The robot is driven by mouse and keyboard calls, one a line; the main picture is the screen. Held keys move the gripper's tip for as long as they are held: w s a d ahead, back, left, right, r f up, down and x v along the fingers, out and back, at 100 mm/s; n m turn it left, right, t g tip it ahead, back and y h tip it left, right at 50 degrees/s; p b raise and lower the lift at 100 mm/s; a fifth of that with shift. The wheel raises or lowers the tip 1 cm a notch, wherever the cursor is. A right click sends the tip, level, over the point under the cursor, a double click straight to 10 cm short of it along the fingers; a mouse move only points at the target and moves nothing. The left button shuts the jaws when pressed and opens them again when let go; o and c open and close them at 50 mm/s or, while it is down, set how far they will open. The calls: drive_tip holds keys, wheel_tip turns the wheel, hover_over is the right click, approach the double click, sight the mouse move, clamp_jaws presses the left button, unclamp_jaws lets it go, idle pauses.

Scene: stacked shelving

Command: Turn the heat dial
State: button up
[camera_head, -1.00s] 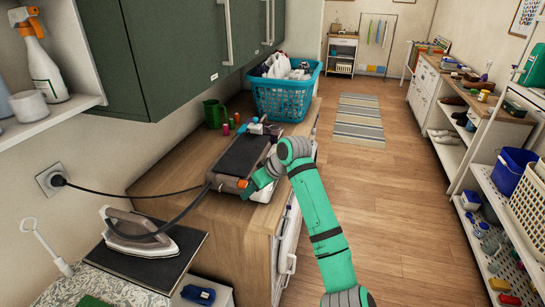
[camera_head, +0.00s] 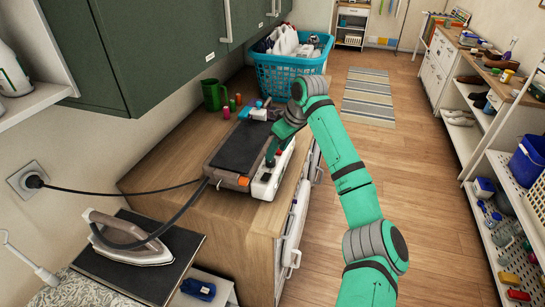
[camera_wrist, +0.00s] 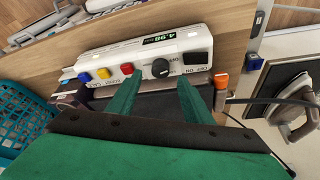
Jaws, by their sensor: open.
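A white control panel (camera_head: 268,184) sits along the right side of a dark flat-topped machine on the wooden counter. In the wrist view the panel (camera_wrist: 190,43) carries a black round dial (camera_wrist: 161,68), a lit display and a black switch (camera_wrist: 197,58). Red (camera_wrist: 127,68), yellow (camera_wrist: 104,73) and blue (camera_wrist: 83,76) buttons line up left of the dial. My gripper (camera_wrist: 159,81) is open, with one green finger on each side of the dial in the picture. I cannot tell if they touch it. In the head view my gripper (camera_head: 271,160) is over the panel.
An iron (camera_head: 133,240) rests on a dark board in front of the counter, its cord near the machine. A green mug (camera_head: 215,95) and small spools stand behind the machine. A blue laundry basket (camera_head: 288,75) is farther back. Green cabinets hang above.

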sight(274, 160)
drive_tip(key=shift+x, duration=2.65)
drive_tip(key=shift+w+a, duration=0.2)
drive_tip(key=c, duration=1.1)
drive_tip(key=shift+o, duration=0.2)
drive_tip(key=shift+d, duration=0.25)
